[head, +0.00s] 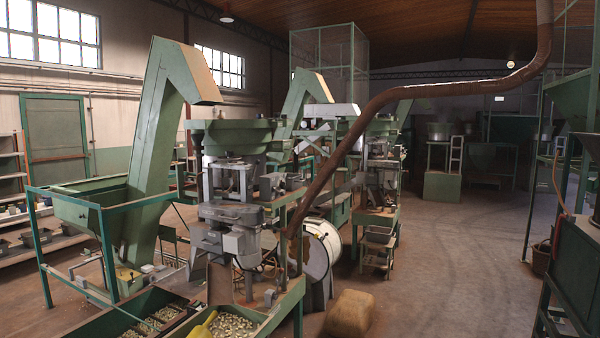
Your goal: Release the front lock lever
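I cannot make out a lock lever for certain in the head view. The nearest machine (228,215) stands left of centre, a grey and green press-like unit on a green frame. Its small parts are too fine to tell apart, so the state of any lever on it cannot be told. My gripper is not in view.
Trays of nuts (233,328) and a yellow scoop (203,327) lie at the front. A green hopper conveyor (152,140) stands left. A brown pipe (440,88) arcs overhead. A tan sack-like block (350,314) sits on the floor. Open floor (440,270) lies right of centre.

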